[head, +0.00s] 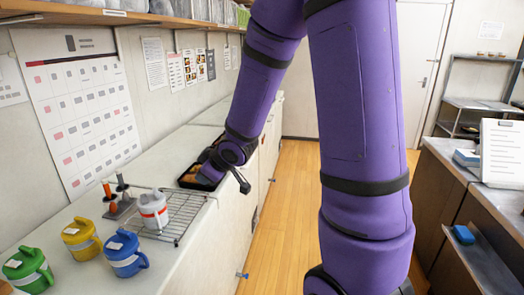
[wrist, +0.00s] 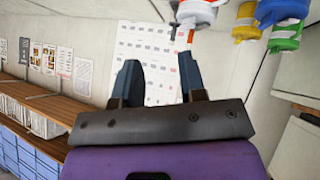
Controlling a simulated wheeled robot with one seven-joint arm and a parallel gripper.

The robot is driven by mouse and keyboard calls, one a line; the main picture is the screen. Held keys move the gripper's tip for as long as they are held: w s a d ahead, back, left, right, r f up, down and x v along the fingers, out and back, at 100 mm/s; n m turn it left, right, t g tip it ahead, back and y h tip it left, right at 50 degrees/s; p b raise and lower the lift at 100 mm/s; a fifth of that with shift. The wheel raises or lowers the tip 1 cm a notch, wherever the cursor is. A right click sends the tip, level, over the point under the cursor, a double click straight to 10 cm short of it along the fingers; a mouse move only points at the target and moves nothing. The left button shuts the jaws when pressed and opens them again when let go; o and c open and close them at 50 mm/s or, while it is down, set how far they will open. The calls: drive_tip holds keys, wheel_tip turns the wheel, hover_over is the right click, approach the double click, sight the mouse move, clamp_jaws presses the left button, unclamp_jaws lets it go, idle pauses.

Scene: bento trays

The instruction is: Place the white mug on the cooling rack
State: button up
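The white mug (head: 153,211), with a grey lid and a red band, stands upright on the left part of the wire cooling rack (head: 185,212) in the head view. It also shows at the top of the wrist view (wrist: 197,12), cut off by the edge. My gripper (wrist: 158,75) is open, with its two dark fingers apart and nothing between them. In the head view my gripper (head: 207,174) is beyond the rack, near a black tray, clear of the mug. My wrist partly hides the tray.
Yellow (head: 81,239), blue (head: 125,255) and green (head: 28,270) lidded mugs stand on the counter in front of the rack. A holder with orange and grey upright items (head: 118,203) is at the rack's left. The black tray (head: 187,185) holds brown food. A shelf runs above.

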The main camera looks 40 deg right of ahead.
drive_tip(key=s+r+m+g+h, duration=0.2)
drive_tip(key=s+r+m+h, duration=0.15)
drive_tip(key=s+r, duration=0.9)
drive_tip(key=s+a+r+m+g+y, duration=0.1)
drive_tip(key=s+a+r, duration=0.1)
drive_tip(key=s, duration=0.5)
drive_tip(key=s+a+r+m+g+y, duration=0.1)
drive_tip(key=s+a+r+m, duration=0.1)
drive_tip(key=s, duration=0.6)
drive_tip(key=shift+r, duration=0.4)
